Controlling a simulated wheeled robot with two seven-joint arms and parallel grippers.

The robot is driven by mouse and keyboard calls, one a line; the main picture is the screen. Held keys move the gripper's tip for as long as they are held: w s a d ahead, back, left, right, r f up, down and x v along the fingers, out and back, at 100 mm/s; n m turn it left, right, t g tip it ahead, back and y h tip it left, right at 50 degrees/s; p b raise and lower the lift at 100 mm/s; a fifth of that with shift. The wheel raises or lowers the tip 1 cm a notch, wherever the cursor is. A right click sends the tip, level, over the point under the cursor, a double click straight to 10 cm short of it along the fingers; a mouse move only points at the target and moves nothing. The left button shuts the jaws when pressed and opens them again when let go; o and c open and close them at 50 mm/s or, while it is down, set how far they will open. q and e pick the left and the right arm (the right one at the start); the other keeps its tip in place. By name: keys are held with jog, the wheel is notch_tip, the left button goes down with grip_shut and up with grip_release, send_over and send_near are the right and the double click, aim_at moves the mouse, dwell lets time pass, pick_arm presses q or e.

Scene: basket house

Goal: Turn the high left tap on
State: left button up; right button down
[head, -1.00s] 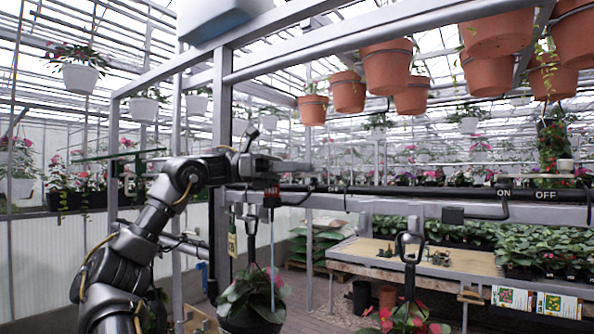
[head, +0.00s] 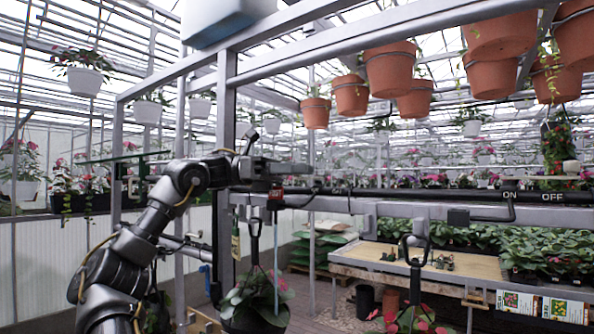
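A long dark pipe (head: 400,192) runs across the middle of the head view with taps on it. The left tap has a red tag (head: 275,192) and a black bent handle (head: 303,196) just right of the tag. A thin pale blue vertical streak (head: 276,240) hangs below it into a hanging plant pot (head: 252,318); it looks like water, but I cannot be sure. My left gripper (head: 284,168) is just above the tag and handle, pointing right. I cannot tell if it touches them, or how its fingers stand. The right gripper is not in view.
Another tap handle (head: 510,208) sits at the right by the ON and OFF labels. A metal post (head: 226,120) stands by my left wrist. Terracotta pots (head: 391,70) hang above. A second hanging plant (head: 410,320) and a potting bench (head: 450,262) are lower right.

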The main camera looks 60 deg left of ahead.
pick_arm(q)
jog(key=shift+s+a+f, duration=0.1)
jog(key=shift+s, duration=0.05)
jog(key=b+v, duration=0.3)
jog(key=v, duration=0.7)
jog(key=shift+s+a, duration=0.15)
jog(key=shift+a, duration=0.05)
dwell(0.5)
